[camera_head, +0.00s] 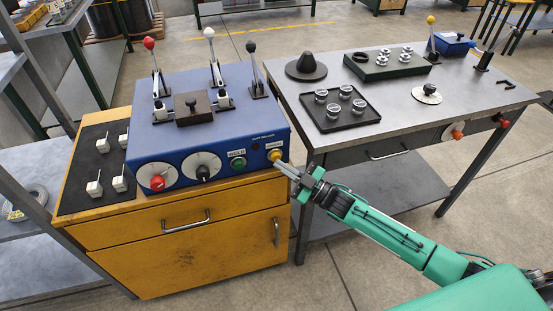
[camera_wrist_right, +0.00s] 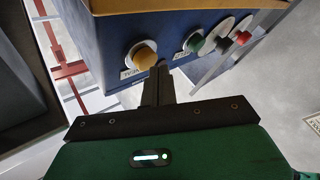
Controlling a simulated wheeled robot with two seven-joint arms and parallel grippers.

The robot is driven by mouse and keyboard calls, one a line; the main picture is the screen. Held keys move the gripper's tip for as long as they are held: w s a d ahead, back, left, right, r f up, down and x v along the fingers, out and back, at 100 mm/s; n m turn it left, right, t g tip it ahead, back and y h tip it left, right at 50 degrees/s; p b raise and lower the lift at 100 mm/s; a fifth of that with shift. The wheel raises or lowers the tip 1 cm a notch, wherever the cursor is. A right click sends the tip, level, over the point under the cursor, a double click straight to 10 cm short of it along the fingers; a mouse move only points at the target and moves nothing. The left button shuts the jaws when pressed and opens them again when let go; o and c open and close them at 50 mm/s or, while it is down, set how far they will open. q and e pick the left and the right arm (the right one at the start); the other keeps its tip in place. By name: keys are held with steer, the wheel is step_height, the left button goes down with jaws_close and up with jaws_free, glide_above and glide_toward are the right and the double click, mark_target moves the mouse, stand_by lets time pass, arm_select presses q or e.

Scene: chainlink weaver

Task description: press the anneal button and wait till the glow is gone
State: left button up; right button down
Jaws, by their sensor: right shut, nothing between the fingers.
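The yellow-orange button (camera_head: 275,155) is on the right end of the blue machine's front panel. In the right wrist view the button (camera_wrist_right: 144,57) stands out from the panel, with a partly hidden label beside it. My right gripper (camera_head: 281,165) is shut and empty, with its fingertips at the button's lower edge. In the right wrist view the fingertips (camera_wrist_right: 158,68) overlap the button's edge; I cannot tell whether they touch it. The blue machine (camera_head: 221,142) sits on a yellow cabinet. I see no clear glow on it. My left gripper is out of view.
A green button (camera_head: 238,163), a black knob (camera_head: 203,172) and a red knob (camera_head: 157,182) share the panel. Levers with red, white and black balls stand on top. A metal table (camera_head: 440,105) at right holds a dark tray (camera_head: 341,119) with several small round parts.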

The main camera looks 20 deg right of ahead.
steer(key=shift+w, duration=0.5)
stand_by(0.8)
steer(key=shift+s, duration=0.15)
steer(key=s+p, duration=0.2)
steer(key=s, duration=0.4)
steer(key=shift+s+p, duration=0.25)
steer(key=shift+p, duration=0.15)
stand_by(0.6)
steer(key=shift+f, duration=0.1)
stand_by(0.5)
